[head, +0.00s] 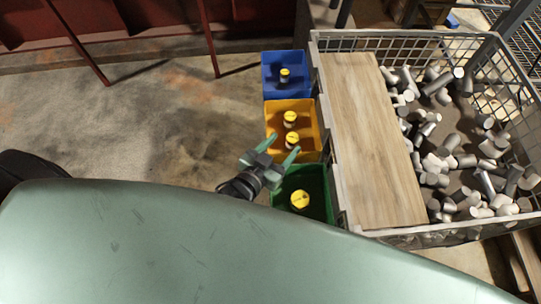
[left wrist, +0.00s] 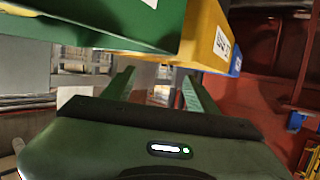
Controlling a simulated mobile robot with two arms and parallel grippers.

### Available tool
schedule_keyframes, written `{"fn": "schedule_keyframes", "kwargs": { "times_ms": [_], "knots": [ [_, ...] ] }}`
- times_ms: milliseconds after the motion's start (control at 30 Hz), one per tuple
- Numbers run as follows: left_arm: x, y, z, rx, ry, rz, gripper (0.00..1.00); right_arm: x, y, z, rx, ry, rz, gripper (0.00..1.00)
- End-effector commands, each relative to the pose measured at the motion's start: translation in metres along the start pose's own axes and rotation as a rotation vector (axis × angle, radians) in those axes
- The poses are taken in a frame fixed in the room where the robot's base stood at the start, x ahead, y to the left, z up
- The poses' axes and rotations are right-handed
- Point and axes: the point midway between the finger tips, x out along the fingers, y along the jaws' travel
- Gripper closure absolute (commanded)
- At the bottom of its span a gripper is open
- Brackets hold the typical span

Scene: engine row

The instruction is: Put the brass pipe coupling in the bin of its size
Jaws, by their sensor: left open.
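My left gripper (head: 284,144) is open and empty, beside the yellow bin (head: 310,112) and the green bin (head: 320,190) in the head view. The blue bin (head: 271,88) stands behind them. Yellow-topped round pieces sit in the bins: one in blue (head: 285,75), two in yellow (head: 290,119), one in green (head: 300,200). I cannot tell which is the brass coupling. In the left wrist view the open fingers (left wrist: 157,88) show below the green bin (left wrist: 110,22) and yellow bin (left wrist: 200,42), with nothing between them. My right gripper is not in view.
A wire mesh crate (head: 420,37) full of grey cylinders (head: 450,160) stands right of the bins, with a wooden board (head: 370,140) along its near left side. Red steelwork (head: 140,25) stands at the back left. The concrete floor (head: 150,120) left of the bins is clear.

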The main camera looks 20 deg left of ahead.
Motion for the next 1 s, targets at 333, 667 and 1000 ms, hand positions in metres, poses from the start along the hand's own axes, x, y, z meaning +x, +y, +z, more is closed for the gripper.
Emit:
{"fn": "schedule_keyframes", "kwargs": {
  "times_ms": [333,667,1000],
  "knots": [
    [-0.061,-0.001,0.0,-0.001,0.001,-0.001,0.42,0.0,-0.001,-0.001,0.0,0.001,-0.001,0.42],
    [-0.07,-0.001,-0.001,0.0,0.003,-0.001,0.42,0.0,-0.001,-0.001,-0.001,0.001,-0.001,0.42],
    [-0.069,-0.001,-0.001,0.0,0.003,-0.001,0.42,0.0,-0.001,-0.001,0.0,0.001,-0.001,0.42]
  ]
}}
